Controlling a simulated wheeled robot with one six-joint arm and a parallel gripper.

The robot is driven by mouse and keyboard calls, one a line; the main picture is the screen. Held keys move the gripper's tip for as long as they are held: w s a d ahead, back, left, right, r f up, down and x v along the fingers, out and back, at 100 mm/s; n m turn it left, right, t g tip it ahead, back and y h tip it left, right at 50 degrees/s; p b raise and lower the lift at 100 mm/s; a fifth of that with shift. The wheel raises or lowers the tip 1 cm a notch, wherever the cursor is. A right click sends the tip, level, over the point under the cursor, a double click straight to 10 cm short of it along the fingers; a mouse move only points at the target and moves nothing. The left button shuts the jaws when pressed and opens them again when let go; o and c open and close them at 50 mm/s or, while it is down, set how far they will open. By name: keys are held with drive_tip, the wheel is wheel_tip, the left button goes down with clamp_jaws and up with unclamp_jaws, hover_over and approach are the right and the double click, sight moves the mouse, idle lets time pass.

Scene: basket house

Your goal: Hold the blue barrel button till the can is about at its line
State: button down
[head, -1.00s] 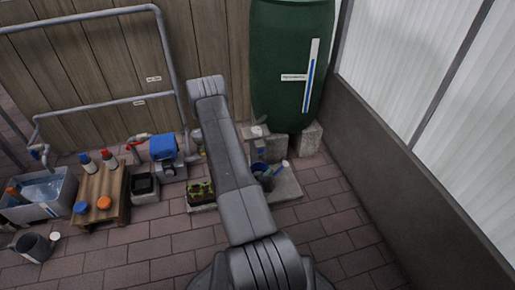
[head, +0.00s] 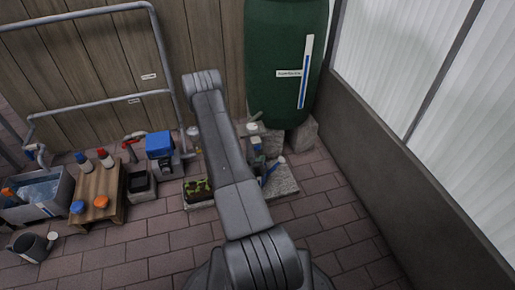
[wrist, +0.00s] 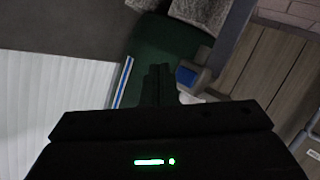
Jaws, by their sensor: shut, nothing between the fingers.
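The green barrel (head: 280,85) stands on grey blocks at the back, with a blue-and-white level strip (head: 306,72) on its side. Below it, a partly hidden can with blue on it (head: 271,172) stands on a grey slab, behind my arm. In the wrist view, a blue square button (wrist: 187,76) sits on a grey housing just right of my fingers. My gripper (wrist: 160,70) is shut and empty in front of the dark green barrel; the picture does not settle whether it touches anything. My arm hides the gripper in the head view.
A blue-topped pump (head: 160,145) stands left of my arm, near a planter (head: 198,190). A wooden crate (head: 97,190) with bottles, a water tub (head: 38,195) and a dark watering can (head: 31,247) are at left. A low wall (head: 385,150) bounds the right. Paving in front is clear.

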sight(257, 147)
drive_tip(key=shift+w+a+b, duration=0.25)
drive_tip(key=shift+w, duration=0.45)
drive_tip(key=shift+w+a+b, duration=0.2)
drive_tip(key=shift+w+b, duration=0.05)
drive_tip(key=shift+w, duration=0.45)
idle(1.0)
drive_tip(key=shift+w+a+b, duration=0.15)
drive_tip(key=shift+w+b, duration=0.15)
drive_tip(key=shift+w, duration=0.1)
drive_tip(key=shift+w+a, duration=0.1)
drive_tip(key=shift+w, duration=0.3)
idle(0.6)
drive_tip(key=shift+s+d+b, duration=0.25)
drive_tip(key=shift+s+b, duration=0.1)
drive_tip(key=shift+s, duration=0.45)
